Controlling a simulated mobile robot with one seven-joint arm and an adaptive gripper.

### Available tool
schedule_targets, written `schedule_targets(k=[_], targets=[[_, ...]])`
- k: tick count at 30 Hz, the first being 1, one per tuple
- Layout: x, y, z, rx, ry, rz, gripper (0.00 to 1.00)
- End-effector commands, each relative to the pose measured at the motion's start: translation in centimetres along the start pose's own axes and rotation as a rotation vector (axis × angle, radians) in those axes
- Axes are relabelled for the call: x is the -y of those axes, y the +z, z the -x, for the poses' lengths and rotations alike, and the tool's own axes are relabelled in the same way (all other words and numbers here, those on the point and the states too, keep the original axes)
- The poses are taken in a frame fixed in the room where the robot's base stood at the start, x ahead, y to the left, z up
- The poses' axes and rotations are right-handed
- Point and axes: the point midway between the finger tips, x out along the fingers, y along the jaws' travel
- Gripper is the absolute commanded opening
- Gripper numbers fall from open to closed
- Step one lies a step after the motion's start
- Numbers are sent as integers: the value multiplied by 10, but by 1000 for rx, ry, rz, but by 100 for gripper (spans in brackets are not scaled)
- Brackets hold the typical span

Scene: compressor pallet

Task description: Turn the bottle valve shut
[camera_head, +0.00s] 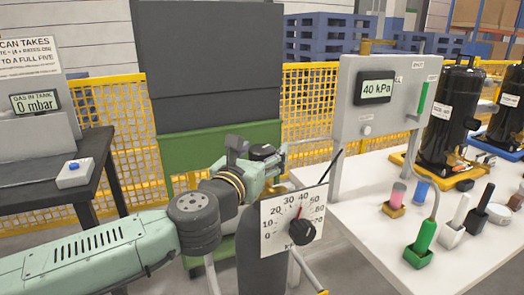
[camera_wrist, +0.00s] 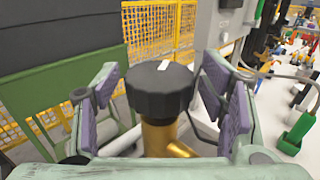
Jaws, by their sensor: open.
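The bottle valve has a black ribbed knob (camera_wrist: 160,90) with a white mark on top, above a brass body (camera_wrist: 160,138). In the wrist view it stands between the two padded fingers of my gripper (camera_head: 258,158). The gripper is open, with a gap visible on both sides of the knob. In the head view the knob is mostly hidden by my gripper. The dark grey bottle (camera_head: 260,260) stands below, partly hidden by a gauge plate (camera_head: 272,240) with a red needle and a black knob (camera_head: 302,232).
A yellow mesh fence (camera_head: 310,100) runs behind. A dark bench (camera_head: 70,185) stands at the left.

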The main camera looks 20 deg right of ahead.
Motion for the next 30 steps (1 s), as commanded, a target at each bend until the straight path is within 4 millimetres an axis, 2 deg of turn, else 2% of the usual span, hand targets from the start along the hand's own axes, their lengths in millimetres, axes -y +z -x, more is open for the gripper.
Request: schedule_targets(k=[8,30], targets=[[0,0,-1,0,1,0,64],[0,0,-1,1,0,0,16]])
